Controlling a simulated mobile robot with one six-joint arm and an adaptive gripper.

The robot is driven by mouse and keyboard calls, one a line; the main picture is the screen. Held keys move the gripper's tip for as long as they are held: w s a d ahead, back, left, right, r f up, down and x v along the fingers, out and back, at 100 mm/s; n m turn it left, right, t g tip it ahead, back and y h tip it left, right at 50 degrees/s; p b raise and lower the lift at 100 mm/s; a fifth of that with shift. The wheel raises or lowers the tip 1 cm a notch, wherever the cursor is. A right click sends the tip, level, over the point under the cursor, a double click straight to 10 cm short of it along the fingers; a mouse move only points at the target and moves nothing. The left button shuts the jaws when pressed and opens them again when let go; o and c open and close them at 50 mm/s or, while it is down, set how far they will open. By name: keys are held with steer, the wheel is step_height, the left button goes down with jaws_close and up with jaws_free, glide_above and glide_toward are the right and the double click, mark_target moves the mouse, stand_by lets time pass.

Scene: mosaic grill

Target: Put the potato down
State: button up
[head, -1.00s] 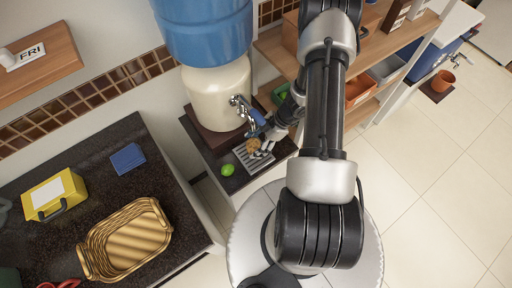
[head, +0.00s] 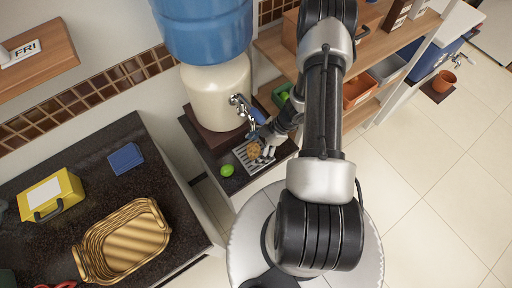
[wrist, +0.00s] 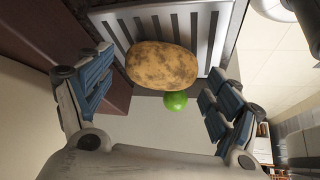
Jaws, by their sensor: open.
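The brown potato (wrist: 162,68) lies against the slatted metal drip grate (wrist: 222,40) in the wrist view. In the head view the potato (head: 253,150) sits on the grate (head: 264,164) below the dispenser's tap. My gripper (wrist: 155,105) is open, with one blue-padded finger on each side of the potato and a visible gap to both. In the head view my gripper (head: 262,145) is at the grate, right beside the potato, and its fingers are partly hard to make out.
A green lime (head: 227,170) lies on the dark stand left of the grate; it also shows in the wrist view (wrist: 175,101). The water dispenser (head: 218,92) and its tap (head: 240,101) stand close behind. A wicker basket (head: 82,262) is on the dark counter at left.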

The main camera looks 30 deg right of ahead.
steer(key=shift+r, duration=0.3)
steer(key=p+v, duration=0.2)
steer(key=v, duration=0.5)
steer(key=shift+p, duration=0.35)
steer(key=shift+d, duration=0.1)
